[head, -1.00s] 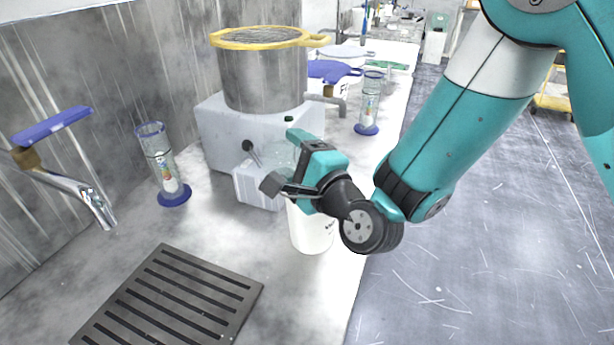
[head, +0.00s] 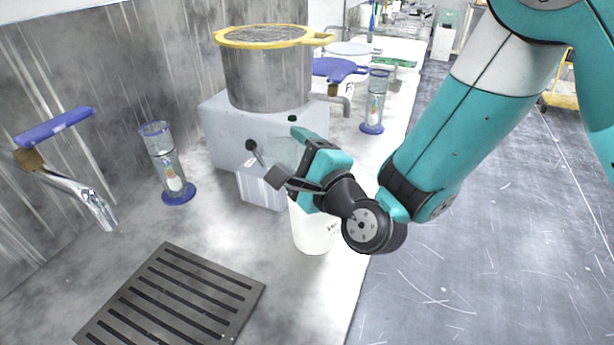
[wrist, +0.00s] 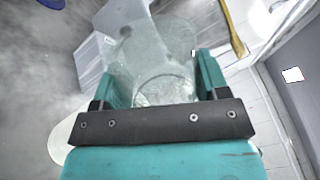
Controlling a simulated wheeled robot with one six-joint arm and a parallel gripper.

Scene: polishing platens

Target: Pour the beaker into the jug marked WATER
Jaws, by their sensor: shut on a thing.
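My gripper (head: 288,160) is shut on a clear glass beaker (head: 286,150), which is faint in the head view. In the wrist view the beaker (wrist: 165,72) sits between the two teal fingers (wrist: 162,88), and it looks tilted; its contents are hard to make out. A white jug (head: 313,233) stands on the counter just below my gripper, its upper part hidden by the gripper. Its small dark print is partly covered and unreadable.
A pale box (head: 262,190) is left of the near jug.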

